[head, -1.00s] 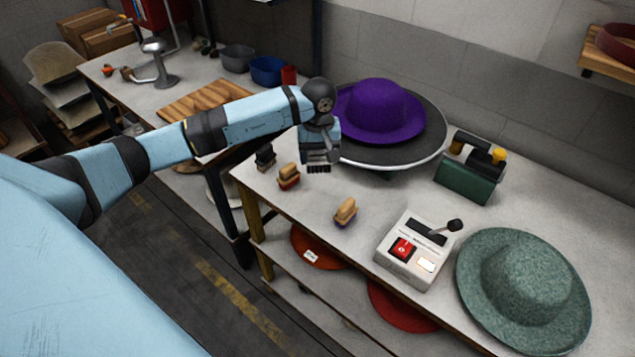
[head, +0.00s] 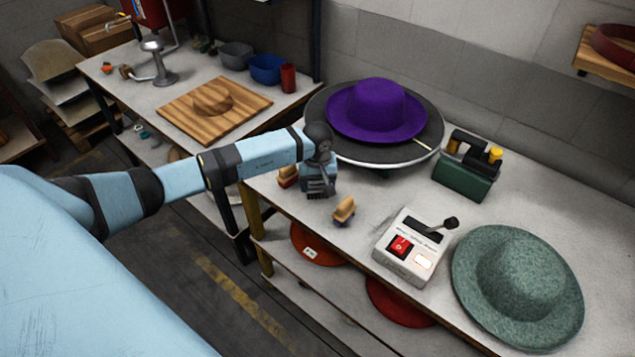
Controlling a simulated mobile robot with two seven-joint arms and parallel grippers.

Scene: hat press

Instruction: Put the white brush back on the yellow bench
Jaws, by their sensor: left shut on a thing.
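My left gripper (head: 318,188) is low over the front left of the yellow-legged bench (head: 345,262). It is between the red brush (head: 287,177) and the purple brush (head: 344,211). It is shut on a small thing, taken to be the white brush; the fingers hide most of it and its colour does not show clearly. I cannot tell whether it touches the bench top. No other white brush shows. The black brush is hidden behind my left arm. My right gripper is not in view.
A purple hat (head: 376,110) sits on a dark round plate (head: 330,135) behind the gripper. A wooden board (head: 185,125) lies on the left table.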

